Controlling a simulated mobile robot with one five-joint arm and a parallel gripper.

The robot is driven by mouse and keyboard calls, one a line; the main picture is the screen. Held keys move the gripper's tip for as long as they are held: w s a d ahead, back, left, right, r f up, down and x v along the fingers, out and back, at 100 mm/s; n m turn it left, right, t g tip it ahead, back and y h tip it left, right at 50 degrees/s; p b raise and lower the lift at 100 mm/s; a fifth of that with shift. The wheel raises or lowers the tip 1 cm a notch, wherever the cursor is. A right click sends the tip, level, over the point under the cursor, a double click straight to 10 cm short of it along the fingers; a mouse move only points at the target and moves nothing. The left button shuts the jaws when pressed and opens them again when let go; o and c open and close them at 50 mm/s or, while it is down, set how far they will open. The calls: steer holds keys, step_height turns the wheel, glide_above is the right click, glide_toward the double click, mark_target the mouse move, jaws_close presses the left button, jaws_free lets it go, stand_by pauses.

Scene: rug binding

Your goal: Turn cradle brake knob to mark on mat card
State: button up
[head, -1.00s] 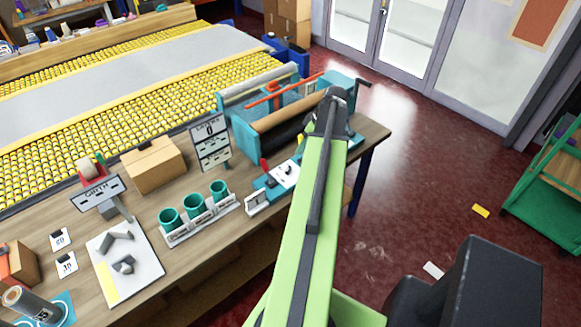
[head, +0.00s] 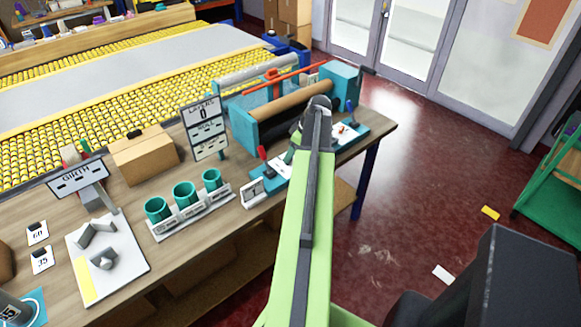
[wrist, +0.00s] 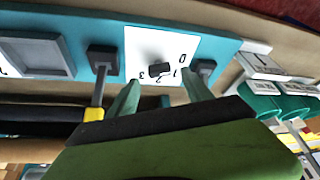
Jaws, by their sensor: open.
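The teal cradle (head: 245,132), with a brown roll (head: 292,102) across it, stands at the far right end of the table. In the wrist view a small dark knob (wrist: 160,69) sits on a white dial plate (wrist: 140,42) marked 0, 1, 2 and 3. I cannot tell which number it points at. My gripper (wrist: 160,77) is open, its green fingertips on either side of the knob, with no clear contact visible. In the head view my arm hides the knob. A small white card (head: 253,192) stands left of the dial strip; its mark looks like a 1.
Dark posts flank the dial plate (wrist: 103,55), (wrist: 204,69). A red-handled lever (head: 263,154), a rack of teal cups (head: 185,193), a LAYERS sign (head: 206,130) and a cardboard box (head: 143,157) stand to the left.

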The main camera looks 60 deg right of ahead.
steer(key=b+x, duration=0.1)
steer(key=x, duration=0.2)
steer(key=shift+f+b, duration=0.1)
steer(key=shift+b, duration=0.2)
jaws_close()
